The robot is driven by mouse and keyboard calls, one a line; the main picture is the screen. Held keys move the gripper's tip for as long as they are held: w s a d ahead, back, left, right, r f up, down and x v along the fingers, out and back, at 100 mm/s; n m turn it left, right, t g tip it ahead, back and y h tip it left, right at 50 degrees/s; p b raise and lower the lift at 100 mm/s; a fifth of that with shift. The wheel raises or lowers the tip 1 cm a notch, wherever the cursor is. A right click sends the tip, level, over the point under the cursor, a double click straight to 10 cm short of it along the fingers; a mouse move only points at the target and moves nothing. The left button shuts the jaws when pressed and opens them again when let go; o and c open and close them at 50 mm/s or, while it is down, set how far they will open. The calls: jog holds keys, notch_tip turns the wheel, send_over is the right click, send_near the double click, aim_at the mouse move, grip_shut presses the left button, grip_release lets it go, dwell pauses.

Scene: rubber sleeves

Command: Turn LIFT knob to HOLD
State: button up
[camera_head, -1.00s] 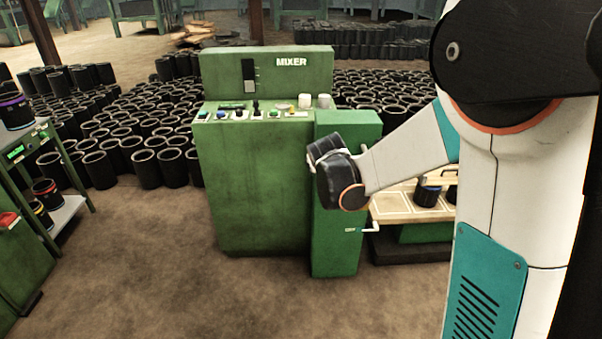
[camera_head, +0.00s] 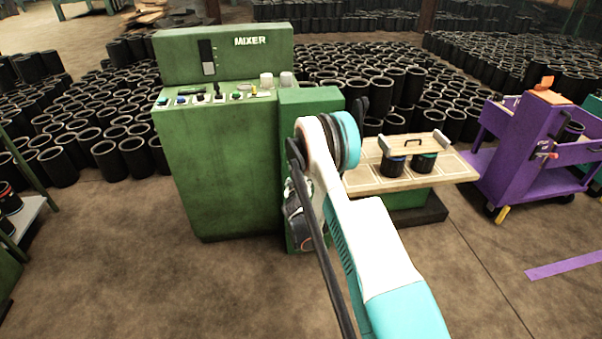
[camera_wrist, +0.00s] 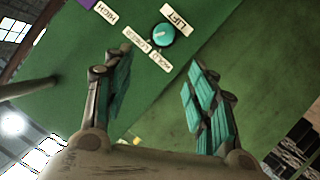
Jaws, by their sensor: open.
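In the wrist view, the teal round LIFT knob (camera_wrist: 163,35) sits on a green panel with a pale mark on its face. I cannot tell exactly where it points. The white LIFT label (camera_wrist: 178,20) is at its upper right; the HOLD and LOWER labels (camera_wrist: 148,50) are below and left of it. My gripper (camera_wrist: 158,72) is open and empty, its teal-padded fingers apart. The knob shows beyond the gap between the fingertips, with no visible contact. In the head view my arm covers part of the green mixer (camera_head: 225,165), and the knob cannot be made out.
A purple cart (camera_head: 515,140) is farther right. Black sleeves (camera_head: 105,155) crowd the floor behind.

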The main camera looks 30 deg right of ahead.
jog(key=f+b+x, duration=0.1)
jog(key=b+x, duration=0.3)
jog(key=x, duration=1)
jog(key=shift+s+f, duration=0.2)
jog(key=shift+f, duration=0.25)
jog(key=c, duration=1)
